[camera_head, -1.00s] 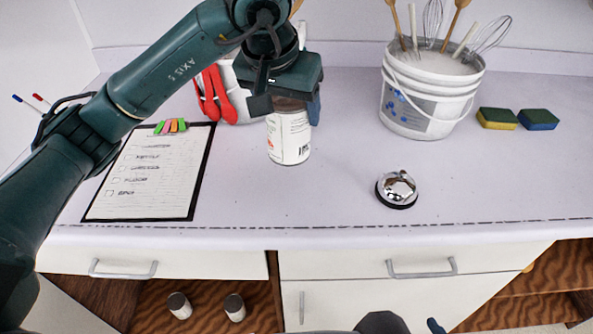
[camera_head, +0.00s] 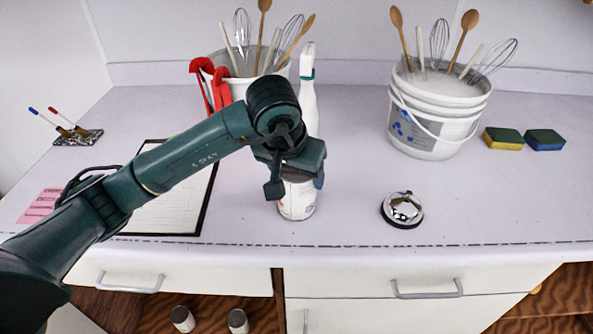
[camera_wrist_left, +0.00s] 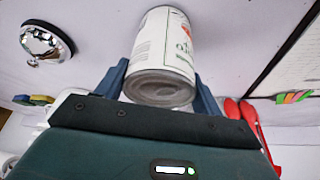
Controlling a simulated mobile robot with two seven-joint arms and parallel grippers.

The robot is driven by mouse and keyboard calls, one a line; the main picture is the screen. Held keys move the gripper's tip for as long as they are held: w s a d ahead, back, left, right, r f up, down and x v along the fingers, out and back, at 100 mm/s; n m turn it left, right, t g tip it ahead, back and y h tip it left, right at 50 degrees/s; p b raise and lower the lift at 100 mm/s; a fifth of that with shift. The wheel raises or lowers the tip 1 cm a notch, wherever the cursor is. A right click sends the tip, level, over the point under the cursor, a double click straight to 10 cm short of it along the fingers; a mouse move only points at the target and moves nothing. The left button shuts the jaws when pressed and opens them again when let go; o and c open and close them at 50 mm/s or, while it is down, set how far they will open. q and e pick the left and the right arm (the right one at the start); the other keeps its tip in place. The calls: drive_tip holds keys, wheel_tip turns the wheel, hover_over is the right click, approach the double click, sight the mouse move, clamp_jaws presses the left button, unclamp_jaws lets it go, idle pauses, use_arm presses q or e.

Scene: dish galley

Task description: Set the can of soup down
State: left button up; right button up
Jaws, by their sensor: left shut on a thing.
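The can of soup (camera_head: 297,202) is white with printed text and stands upright near the front of the counter. My left gripper (camera_head: 291,178) is shut on its upper part from above and behind. In the left wrist view the can (camera_wrist_left: 166,42) sits between the two blue fingers of the gripper (camera_wrist_left: 160,72), with its grey end toward the palm. The can's base is at or just above the counter; I cannot tell whether it touches. My right gripper is not in view.
A bell (camera_head: 402,208) stands right of the can. A clipboard (camera_head: 207,195) lies to the left, partly under my arm. Behind are a spray bottle (camera_head: 308,95), a utensil bucket (camera_head: 436,118) and sponges (camera_head: 503,138). Counter between can and bell is clear.

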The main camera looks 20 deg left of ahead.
use_arm(q)
drive_tip(key=shift+f+b, duration=0.2)
drive_tip(key=shift+b, duration=0.1)
drive_tip(key=o, duration=1)
drive_tip(key=shift+c, duration=0.2)
drive_tip(key=o, duration=0.3)
drive_tip(key=shift+o, duration=0.2)
drive_tip(key=shift+r, duration=0.1)
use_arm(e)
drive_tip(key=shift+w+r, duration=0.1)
use_arm(q)
drive_tip(key=shift+r+p, duration=0.15)
drive_tip(key=shift+p, duration=0.2)
drive_tip(key=v, duration=1.2)
drive_tip(key=shift+b, duration=0.3)
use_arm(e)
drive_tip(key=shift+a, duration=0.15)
